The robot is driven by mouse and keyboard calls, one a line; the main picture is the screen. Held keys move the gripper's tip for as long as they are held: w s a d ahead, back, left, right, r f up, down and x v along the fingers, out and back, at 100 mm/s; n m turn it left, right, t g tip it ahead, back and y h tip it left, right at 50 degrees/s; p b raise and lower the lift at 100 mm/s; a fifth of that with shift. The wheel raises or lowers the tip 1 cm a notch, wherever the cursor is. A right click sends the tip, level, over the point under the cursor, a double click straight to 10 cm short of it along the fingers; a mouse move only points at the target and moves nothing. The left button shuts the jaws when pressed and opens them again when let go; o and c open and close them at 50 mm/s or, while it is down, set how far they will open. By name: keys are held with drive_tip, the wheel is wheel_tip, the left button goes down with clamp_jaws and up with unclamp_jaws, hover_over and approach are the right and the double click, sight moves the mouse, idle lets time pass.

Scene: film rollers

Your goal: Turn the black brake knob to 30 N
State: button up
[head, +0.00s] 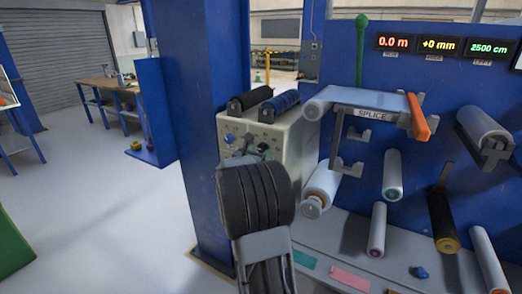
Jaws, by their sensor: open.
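A pale control box (293,138) stands just right of the thick blue post. My arm rises from the bottom in front of the box, and my gripper (256,150) is a small dark shape at the box's front face. It is open. I cannot tell the black brake knob apart from the dark gripper parts, or whether they touch. No 30 N scale mark can be read. The lower front of the box is hidden behind my arm.
The blue post (190,110) stands close on the left. A blue panel on the right bears several projecting rollers, a splice table (375,100) and lit displays (440,45). Open floor (110,220) lies left.

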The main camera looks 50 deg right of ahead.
drive_tip(key=shift+x, duration=1.3)
drive_tip(key=shift+c, duration=0.3)
